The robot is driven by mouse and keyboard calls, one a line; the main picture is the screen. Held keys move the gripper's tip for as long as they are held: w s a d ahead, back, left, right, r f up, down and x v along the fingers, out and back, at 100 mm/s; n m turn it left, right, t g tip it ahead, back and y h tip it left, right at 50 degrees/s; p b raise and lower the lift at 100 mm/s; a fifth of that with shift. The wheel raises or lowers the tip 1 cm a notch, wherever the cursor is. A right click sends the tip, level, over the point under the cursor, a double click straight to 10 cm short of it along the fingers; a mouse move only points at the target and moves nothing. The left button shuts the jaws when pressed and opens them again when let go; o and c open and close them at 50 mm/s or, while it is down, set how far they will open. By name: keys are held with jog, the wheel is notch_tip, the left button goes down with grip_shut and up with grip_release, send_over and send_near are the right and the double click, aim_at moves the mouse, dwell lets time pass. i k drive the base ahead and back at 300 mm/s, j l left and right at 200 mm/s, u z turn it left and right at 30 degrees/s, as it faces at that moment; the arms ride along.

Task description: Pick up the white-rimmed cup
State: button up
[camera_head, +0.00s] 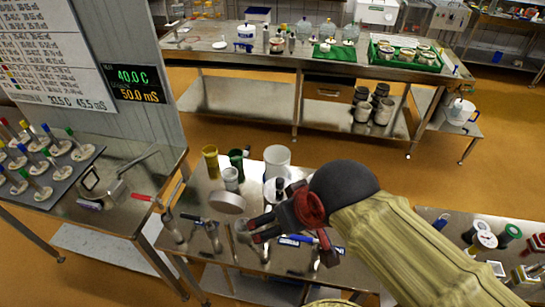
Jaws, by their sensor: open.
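My gripper (250,229) is open and reaches left over the middle steel table (200,188). No object shows between its fingers. A small whitish cup (231,177) stands upright at the back of that table, apart from my gripper. A larger white container (277,158) stands to its right. On the right table, several small cups show pale rims, such as one cup (486,241) with a white top. I cannot tell for certain which is the white-rimmed cup. My arm covers part of the middle table's right side.
A yellow cup (211,161) and a green cup (237,160) stand near the whitish cup. A pale round piece (227,202) lies in front of them. Several tools lie near the front edge. A left bench (130,210) and a back bench (200,55) stand around.

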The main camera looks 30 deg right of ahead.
aim_at(230, 175)
jog(key=j+z, duration=0.2)
jog(key=j, duration=0.5)
jog(key=i+j+z, duration=0.15)
jog(key=j+z, duration=0.25)
jog(key=j, duration=0.3)
jog(key=i+j+z, duration=0.1)
jog(key=j+z, duration=0.25)
jog(key=j, duration=0.35)
jog(key=j+z, duration=0.4)
jog(key=j, duration=0.35)
jog(key=k+j+z, duration=0.15)
jog(key=j+z, duration=0.25)
jog(key=j, duration=0.3)
jog(key=i+j+z, duration=0.15)
jog(key=j, duration=0.25)
jog(key=j+z, duration=0.1)
jog(key=j, duration=0.35)
